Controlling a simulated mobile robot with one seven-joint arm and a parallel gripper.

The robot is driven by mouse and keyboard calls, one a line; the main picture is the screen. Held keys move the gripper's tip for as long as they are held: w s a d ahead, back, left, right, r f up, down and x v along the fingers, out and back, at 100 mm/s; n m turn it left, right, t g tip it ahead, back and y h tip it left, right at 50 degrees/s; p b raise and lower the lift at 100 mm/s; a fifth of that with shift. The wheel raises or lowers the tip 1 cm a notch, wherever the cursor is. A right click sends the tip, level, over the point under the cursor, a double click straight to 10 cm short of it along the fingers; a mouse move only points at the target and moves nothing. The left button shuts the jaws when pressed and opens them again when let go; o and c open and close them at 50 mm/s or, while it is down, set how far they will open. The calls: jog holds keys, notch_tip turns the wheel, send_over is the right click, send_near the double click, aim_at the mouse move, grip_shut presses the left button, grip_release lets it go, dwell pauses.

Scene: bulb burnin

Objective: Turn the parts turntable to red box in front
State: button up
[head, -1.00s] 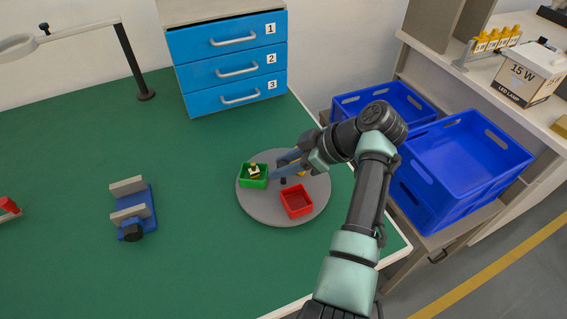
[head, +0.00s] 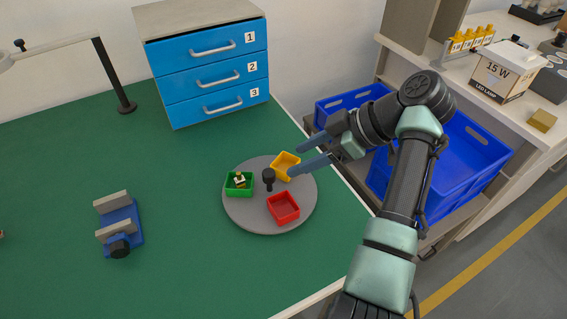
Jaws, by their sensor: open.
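The grey round turntable (head: 240,217) lies on the green bench top near its right edge. A black knob (head: 268,177) stands up at its middle. The red box (head: 283,208) sits at the front, slightly right of the knob, and looks empty. The green box (head: 239,184) is at the left and holds a small part. The yellow box (head: 285,166) is at the back right. My gripper (head: 294,161) is open and empty, its blue-grey fingers pointing left above the yellow box's side of the turntable, apart from the knob.
A blue drawer cabinet (head: 208,70) stands behind the turntable. A blue vise (head: 120,225) and a lamp stand (head: 112,75) are on the left. The bench's front middle is clear.

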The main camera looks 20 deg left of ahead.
jog(key=shift+v, duration=1.45)
jog(key=w+r+m+t+h, duration=0.1)
jog(key=w+r+m+t, duration=0.5)
jog(key=w+r+t, duration=0.15)
jog(key=d+r+m+t+h, duration=0.1)
jog(key=d+r+m+t, duration=0.15)
jog(key=r+t, duration=0.35)
jog(key=d+r+m+t+h, duration=0.2)
jog(key=r+m+t, duration=0.1)
jog(key=r, duration=0.5)
jog(key=s+d+r+m+t+h, duration=0.2)
jog(key=s+d+r+m+t, duration=0.15)
jog(key=s+r+t, duration=0.45)
jog(key=s+d+r+m+t+h, duration=0.3)
jog(key=s+r+m+t, duration=0.1)
jog(key=s+r, duration=0.8)
notch_tip(320, 180, up, 15)
jog(key=s+p, duration=0.1)
jog(key=p, duration=1.3)
jog(key=shift+d+f, duration=0.2)
